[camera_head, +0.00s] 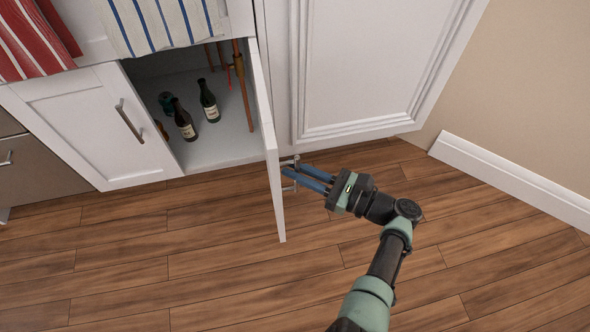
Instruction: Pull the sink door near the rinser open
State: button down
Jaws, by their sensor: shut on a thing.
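A white sink cabinet door (269,130) stands swung out from the cabinet, seen nearly edge-on. My gripper (292,175) is at the right side of this door, low down, with its two blue fingers shut on the door's metal handle (290,161). The fingers partly hide the handle. The cabinet interior (220,145) shows through the opening left of the door. The rinser is not in view.
Inside the cabinet stand dark bottles (209,101) and copper pipes (243,88). A closed white door (97,126) is on the left. A white panel (370,60) and a baseboard (510,178) are on the right. Towels (160,22) hang above. The wooden floor (200,260) in front is clear.

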jog(key=shift+f, duration=0.1)
jog(key=c, duration=0.9)
grip_release()
jog(key=v, duration=1.3)
